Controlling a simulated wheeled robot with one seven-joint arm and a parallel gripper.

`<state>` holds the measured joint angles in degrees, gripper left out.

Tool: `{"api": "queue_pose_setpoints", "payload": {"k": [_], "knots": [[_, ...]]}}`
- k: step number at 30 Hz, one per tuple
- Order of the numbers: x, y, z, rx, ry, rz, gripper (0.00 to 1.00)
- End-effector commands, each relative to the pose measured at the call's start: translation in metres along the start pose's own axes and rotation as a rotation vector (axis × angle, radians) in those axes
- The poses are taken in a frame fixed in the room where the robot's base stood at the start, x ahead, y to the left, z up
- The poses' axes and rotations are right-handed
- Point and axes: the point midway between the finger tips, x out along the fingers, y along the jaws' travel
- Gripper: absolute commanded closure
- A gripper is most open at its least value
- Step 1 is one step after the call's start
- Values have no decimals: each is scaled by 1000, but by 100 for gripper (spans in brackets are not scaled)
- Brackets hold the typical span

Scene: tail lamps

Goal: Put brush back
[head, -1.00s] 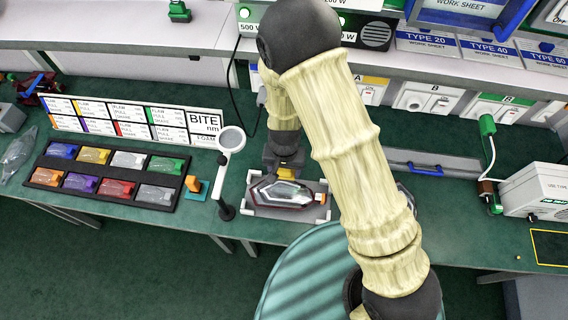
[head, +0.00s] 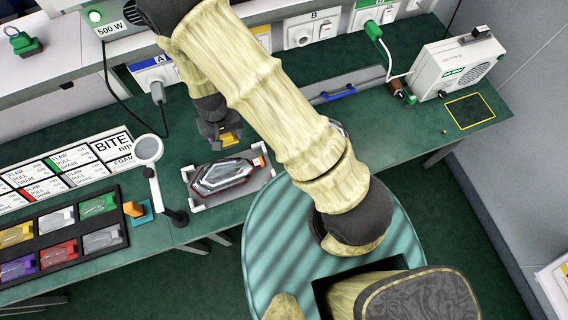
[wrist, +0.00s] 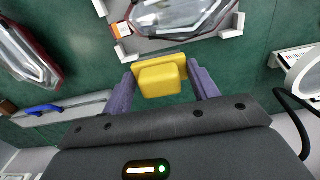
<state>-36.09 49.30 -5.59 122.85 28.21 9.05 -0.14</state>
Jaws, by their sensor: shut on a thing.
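My gripper (head: 228,140) is over the green bench, just behind the clear tail lamp in its white cradle. Its two purple-grey fingers (wrist: 163,85) are shut on the yellow brush (wrist: 160,75), a block with a raised square part. The brush also shows as a yellow patch under the gripper in the head view (head: 230,137). It appears held above the bench; its bristles are not visible.
The tail lamp (head: 224,175) sits in its cradle close in front of my gripper. A second lamp (wrist: 28,50) is beside it, mostly hidden by my arm in the head view. A magnifier (head: 148,150) stands left. A white speaker-like box (head: 460,68) with a cable stands right.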

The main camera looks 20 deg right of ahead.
Motion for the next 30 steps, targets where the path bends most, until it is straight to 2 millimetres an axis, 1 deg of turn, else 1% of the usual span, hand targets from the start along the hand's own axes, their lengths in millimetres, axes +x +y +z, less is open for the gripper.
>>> {"api": "queue_pose_setpoints", "payload": {"k": [1,5,6,8,9,12,15,18,20,30], "knots": [[8,20,-13,20,0,0,59],[21,68,-39,40,0,0,59],[25,84,-46,46,0,0,59],[31,108,-55,56,0,0,59],[35,125,-59,61,0,0,59],[44,165,-69,73,0,0,59],[51,195,-73,81,0,0,59],[54,212,-74,83,0,0,59],[54,217,-75,83,0,0,59],[54,217,-75,81,0,0,59]]}}
